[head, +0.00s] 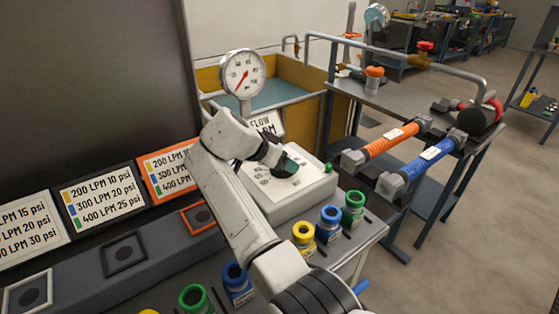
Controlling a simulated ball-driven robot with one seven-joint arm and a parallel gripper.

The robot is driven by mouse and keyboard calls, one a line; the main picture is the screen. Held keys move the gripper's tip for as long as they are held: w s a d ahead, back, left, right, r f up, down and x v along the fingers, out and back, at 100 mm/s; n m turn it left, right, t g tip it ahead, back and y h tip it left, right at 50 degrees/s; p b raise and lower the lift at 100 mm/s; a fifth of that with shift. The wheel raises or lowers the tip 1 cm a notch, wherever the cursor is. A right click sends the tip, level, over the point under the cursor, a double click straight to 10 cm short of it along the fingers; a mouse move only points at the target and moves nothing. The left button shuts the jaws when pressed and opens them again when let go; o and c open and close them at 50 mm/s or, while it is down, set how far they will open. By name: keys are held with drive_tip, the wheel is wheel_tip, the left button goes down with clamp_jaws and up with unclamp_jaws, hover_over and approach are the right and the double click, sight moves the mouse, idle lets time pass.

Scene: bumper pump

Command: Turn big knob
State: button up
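A white control box (313,188) stands at the end of the bench, with a dial face of printed markings on its sloped top. My gripper (279,163) is at this piece, reaching down from the upper left. My wrist hides part of the dial. The fingertips are too small and covered to tell if they are open or shut.
A round gauge (243,74) and a flow sign (266,123) stand behind the box. Yellow, blue and green fittings (329,223) line the bench in front. Orange (392,139) and blue (430,160) cylinders lie to the right. Label plates (96,197) stand at left. Open floor lies far right.

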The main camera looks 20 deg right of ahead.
drive_tip(key=v, duration=1)
drive_tip(key=shift+r, duration=0.2)
drive_tip(key=shift+a+r, duration=0.1)
drive_tip(key=shift+a, duration=0.1)
